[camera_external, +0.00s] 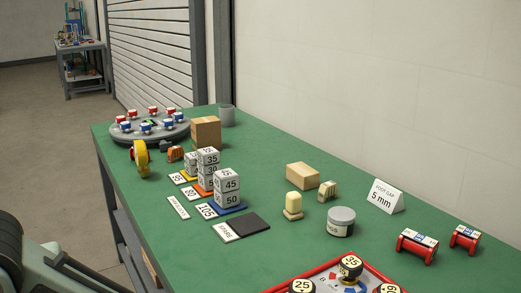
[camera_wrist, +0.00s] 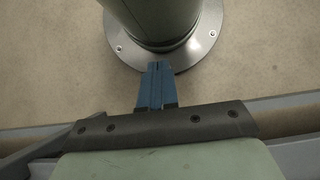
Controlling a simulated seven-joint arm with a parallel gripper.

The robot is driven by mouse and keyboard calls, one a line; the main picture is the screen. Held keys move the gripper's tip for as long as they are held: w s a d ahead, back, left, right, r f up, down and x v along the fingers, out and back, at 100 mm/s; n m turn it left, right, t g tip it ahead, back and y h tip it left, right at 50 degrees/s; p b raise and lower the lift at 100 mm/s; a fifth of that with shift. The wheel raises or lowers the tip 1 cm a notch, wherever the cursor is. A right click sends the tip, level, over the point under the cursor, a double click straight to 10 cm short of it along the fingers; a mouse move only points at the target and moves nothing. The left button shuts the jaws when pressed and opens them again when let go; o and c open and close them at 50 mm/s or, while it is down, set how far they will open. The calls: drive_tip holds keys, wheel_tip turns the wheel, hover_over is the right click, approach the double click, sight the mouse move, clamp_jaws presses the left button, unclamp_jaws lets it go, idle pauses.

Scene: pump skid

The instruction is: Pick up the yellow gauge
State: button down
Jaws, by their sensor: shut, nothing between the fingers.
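In the external view, a yellow ring-shaped thing (camera_external: 142,159) stands on edge near the left edge of the green table. Round black pieces with pale numbered faces (camera_external: 350,264) sit in a red-rimmed tray (camera_external: 378,267) at the bottom, cut off by the frame. I cannot tell for sure which of these is the yellow gauge. My gripper (camera_wrist: 155,66) shows in the wrist view with its blue fingers together and nothing between them. It is over the floor, away from the table things. In the external view only part of my arm shows at bottom left.
Stacked numbered blocks (camera_external: 227,188) stand mid-table by colored plates. A grey turntable (camera_external: 119,136) with red and blue pieces, a brown box (camera_external: 206,132) and a grey cup (camera_external: 227,116) are behind. A wooden block (camera_external: 302,176), grey tin (camera_external: 341,222) and red-ended pieces (camera_external: 417,246) lie right.

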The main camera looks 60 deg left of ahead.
drive_tip(key=c, duration=0.6)
unclamp_jaws()
drive_tip(key=shift+c, duration=0.2)
